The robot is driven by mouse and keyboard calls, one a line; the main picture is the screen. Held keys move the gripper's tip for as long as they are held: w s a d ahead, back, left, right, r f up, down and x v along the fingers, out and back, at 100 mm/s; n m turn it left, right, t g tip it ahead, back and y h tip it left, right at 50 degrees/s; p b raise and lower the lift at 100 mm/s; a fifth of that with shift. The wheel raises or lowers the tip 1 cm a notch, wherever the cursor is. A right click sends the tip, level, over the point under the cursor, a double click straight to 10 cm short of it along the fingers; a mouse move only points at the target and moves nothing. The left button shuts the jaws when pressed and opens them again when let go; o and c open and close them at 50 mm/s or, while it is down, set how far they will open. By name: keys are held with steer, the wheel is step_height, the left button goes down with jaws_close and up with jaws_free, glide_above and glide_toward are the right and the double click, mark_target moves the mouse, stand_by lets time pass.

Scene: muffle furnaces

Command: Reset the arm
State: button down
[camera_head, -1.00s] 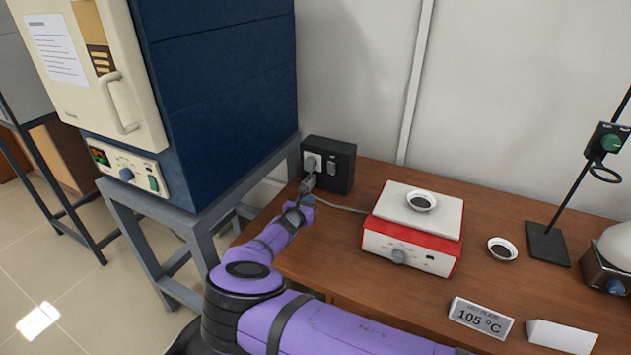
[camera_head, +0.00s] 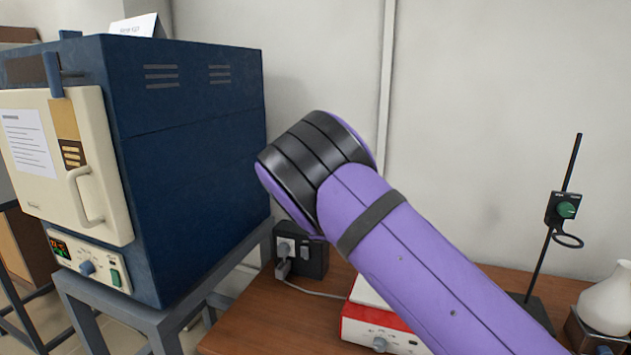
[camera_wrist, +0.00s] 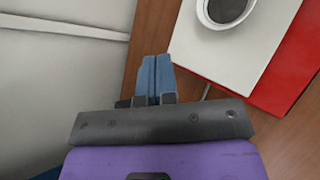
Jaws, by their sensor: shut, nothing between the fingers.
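My purple arm rises across the middle of the head view, its dark elbow joint in front of the wall. My gripper is hidden behind it there. In the wrist view my gripper (camera_wrist: 157,66) shows with its two blue fingers side by side, shut and empty. Beyond the fingertips are the brown bench top (camera_wrist: 153,35) and the red and white hot plate (camera_wrist: 200,55) with a small dish (camera_wrist: 226,8) on it. The gripper appears apart from the hot plate.
A blue muffle furnace (camera_head: 190,150) with a closed cream door stands at left on a grey stand (camera_head: 165,318). A black socket box (camera_head: 312,258) with a plugged cable is on the bench. At right are a stand with a green-knobbed clamp (camera_head: 565,208) and a white flask (camera_head: 608,300).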

steer(key=s+d+r+m+g+y, duration=0.25)
steer(key=s+d+r+m, duration=0.45)
steer(key=s+r, duration=0.4)
steer(key=s+d+r+m+g+y, duration=0.1)
steer(key=s+d+r+m+y, duration=0.3)
steer(key=s+d+r, duration=0.6)
steer(key=s+r+m+t+y, duration=0.1)
steer(key=s+r+m, duration=0.2)
steer(key=s, duration=1)
steer(key=s+r+m+t+y, duration=0.1)
steer(key=s+r+m, duration=0.2)
steer(key=s, duration=1)
steer(key=shift+s+a+r, duration=0.25)
steer(key=shift+s+r, duration=0.15)
steer(key=shift+r, duration=0.15)
